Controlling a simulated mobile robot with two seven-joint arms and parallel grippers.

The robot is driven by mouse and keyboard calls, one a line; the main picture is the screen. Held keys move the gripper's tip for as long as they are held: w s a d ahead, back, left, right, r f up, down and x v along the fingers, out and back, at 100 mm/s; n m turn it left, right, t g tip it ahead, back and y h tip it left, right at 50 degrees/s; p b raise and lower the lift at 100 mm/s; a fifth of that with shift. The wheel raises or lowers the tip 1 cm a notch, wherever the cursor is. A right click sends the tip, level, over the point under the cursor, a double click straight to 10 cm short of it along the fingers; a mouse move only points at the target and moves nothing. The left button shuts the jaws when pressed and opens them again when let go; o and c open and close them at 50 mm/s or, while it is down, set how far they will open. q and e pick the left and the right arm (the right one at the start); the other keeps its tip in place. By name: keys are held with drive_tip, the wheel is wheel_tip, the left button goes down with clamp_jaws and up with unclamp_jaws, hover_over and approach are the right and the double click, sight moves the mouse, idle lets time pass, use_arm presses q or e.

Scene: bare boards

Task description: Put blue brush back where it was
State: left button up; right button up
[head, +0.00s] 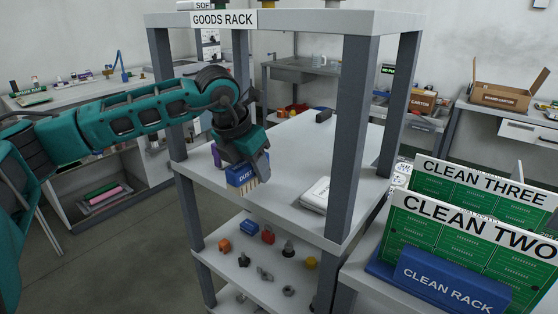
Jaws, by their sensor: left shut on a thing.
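The blue brush (240,176) has a label reading "DUST" and pale bristles pointing down. My left gripper (246,160) is shut on the brush from above. The bristles are at or just above the shelf surface; I cannot tell whether they touch. My right gripper is not in view.
A purple item (216,155) stands just left of the brush. A white packet (316,194) and a dark item (324,116) lie on the same shelf. Grey rack posts (353,140) flank it. Green boards (470,215) stand at right.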

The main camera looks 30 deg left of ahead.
use_arm(q)
drive_tip(key=p, duration=0.1)
approach(283, 174)
drive_tip(key=x, duration=0.2)
drive_tip(key=shift+w+d+f, duration=0.1)
drive_tip(key=shift+w+f, duration=0.1)
drive_tip(key=shift+w, duration=0.2)
drive_tip(key=x, duration=0.3)
drive_tip(key=shift+s+f, duration=0.1)
drive_tip(key=shift+s, duration=0.1)
drive_tip(key=shift+f, duration=0.1)
drive_tip(key=shift+f, duration=0.3)
drive_tip(key=o, duration=1)
drive_tip(key=shift+r, duration=0.1)
drive_tip(key=v, duration=0.5)
drive_tip(key=a+v, duration=0.1)
drive_tip(key=v, duration=0.1)
drive_tip(key=shift+s+r, duration=0.1)
drive_tip(key=shift+r, duration=0.2)
